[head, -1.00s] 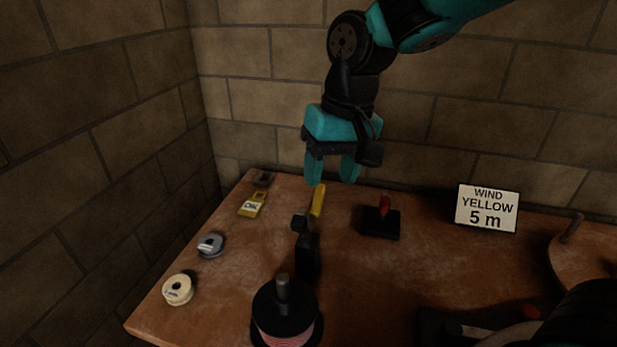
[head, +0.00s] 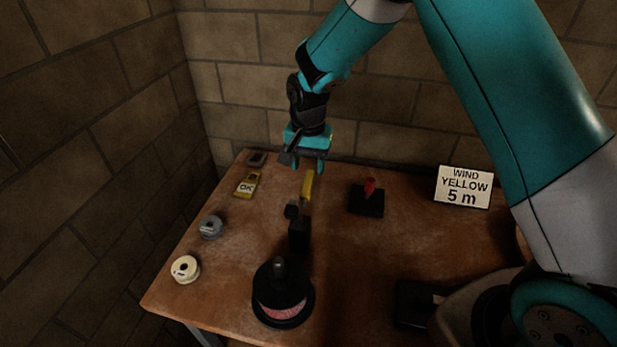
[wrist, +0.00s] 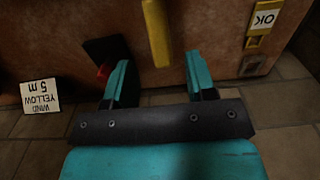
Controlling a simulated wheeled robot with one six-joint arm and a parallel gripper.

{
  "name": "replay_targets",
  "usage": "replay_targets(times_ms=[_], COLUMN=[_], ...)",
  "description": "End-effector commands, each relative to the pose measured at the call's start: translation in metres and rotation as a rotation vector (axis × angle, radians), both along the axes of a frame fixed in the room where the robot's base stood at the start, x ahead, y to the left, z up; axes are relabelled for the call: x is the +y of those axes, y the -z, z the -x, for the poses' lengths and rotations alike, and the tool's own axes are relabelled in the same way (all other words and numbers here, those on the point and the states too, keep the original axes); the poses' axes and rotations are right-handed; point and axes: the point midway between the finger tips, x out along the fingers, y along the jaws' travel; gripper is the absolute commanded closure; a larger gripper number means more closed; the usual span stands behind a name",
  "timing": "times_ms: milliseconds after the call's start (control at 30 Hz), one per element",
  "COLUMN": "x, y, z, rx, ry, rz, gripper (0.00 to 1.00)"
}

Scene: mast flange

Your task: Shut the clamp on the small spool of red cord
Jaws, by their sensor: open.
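The small spool of red cord (head: 282,311) stands at the front of the bench, with black flanges and a peg on top. The clamp (head: 299,233) is a dark block just behind it, with a yellow handle (head: 308,186) reaching away toward the wall. The handle looks raised rather than pressed to the spool; its exact angle is unclear. My gripper (head: 307,167) is open over the handle's far end. In the wrist view the yellow handle (wrist: 155,33) lies between and ahead of the open fingers, apart from both. The spool is outside the wrist view.
A black base with a red lever (head: 369,188) stands right of the handle. A sign (head: 464,187) reads "WIND YELLOW 5 m". A yellow OK tag (head: 246,186), a grey reel (head: 211,227) and a cream reel (head: 185,269) lie at left. Brick walls stand close behind and left.

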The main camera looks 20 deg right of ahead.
Motion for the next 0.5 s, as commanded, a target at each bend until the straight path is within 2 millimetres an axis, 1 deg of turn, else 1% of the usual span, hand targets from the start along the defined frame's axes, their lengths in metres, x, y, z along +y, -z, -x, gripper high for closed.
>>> replay_targets(times_ms=[100,233,333,500], x=[0.000,0.000,0.000,0.000], y=[0.024,0.045,0.055,0.063], z=[0.001,0.001,0.000,0.000], rx=[0.006,0.003,0.001,0.000], ry=[-0.001,-0.001,-0.001,-0.001], rz=[0.001,0.001,-0.001,0.000], gripper=[0.49,0.49,0.49,0.49])
